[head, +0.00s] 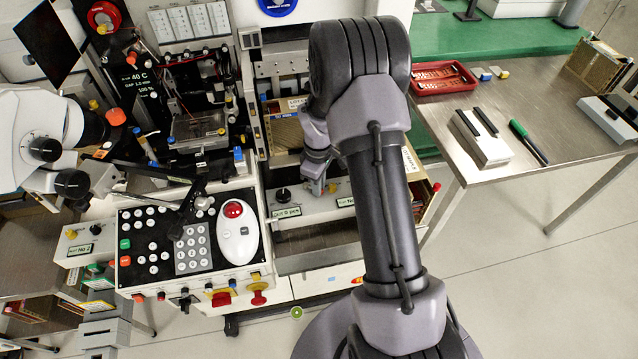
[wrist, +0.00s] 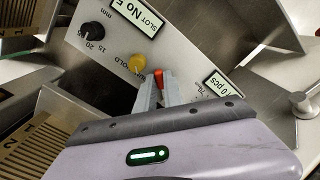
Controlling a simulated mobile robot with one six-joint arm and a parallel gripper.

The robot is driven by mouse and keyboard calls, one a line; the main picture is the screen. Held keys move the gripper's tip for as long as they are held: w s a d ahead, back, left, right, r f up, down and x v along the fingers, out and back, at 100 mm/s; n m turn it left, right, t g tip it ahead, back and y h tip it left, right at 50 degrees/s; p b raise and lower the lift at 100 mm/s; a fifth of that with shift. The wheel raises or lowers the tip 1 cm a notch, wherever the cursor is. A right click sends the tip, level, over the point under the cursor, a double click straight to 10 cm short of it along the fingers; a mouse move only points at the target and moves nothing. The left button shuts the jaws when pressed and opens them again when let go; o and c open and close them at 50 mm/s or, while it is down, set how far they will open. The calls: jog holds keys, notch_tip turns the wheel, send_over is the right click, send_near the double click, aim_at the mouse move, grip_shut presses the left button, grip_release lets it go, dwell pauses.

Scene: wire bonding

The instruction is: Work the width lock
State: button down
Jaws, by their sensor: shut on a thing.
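The width lock shows in the wrist view as a small orange-red lever (wrist: 158,77) on a pale sloped panel (wrist: 115,62). My gripper (wrist: 160,93) is shut on this lever, with its two grey fingertips on either side of it. The fingers hide the lever's lower part. In the head view my gripper (head: 320,186) reaches down to the front panel of the machine, and my arm covers much of that area. A yellow knob (wrist: 137,63) and a black knob (wrist: 92,31) with a millimetre scale sit to the left of the lever.
Metal plates rise close on both sides. A steel table (head: 560,110) stands at right.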

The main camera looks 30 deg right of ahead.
aim_at(308, 199)
jog(key=m, duration=0.1)
jog(key=a+m, duration=0.1)
jog(key=m, duration=0.3)
jog(key=shift+s+a+b, duration=0.3)
jog(key=shift+s+a, duration=0.05)
jog(key=shift+a, duration=0.05)
jog(key=shift+a+m+b, duration=0.15)
jog(key=shift+a+m, duration=0.15)
jog(key=shift+m, duration=0.65)
jog(key=shift+a+m+b, duration=0.1)
jog(key=shift+a+m, duration=0.15)
jog(key=shift+m, duration=0.65)
jog(key=shift+a+m+b, duration=0.15)
jog(key=shift+a+m, duration=0.15)
jog(key=shift+m, duration=0.65)
jog(key=shift+w, duration=0.1)
jog(key=c, duration=1.5)
grip_release()
jog(key=shift+a, duration=0.1)
jog(key=shift+o, duration=0.2)
notch_tip(308, 199, up, 18)
jog(key=p, duration=0.6)
jog(key=shift+f, duration=0.25)
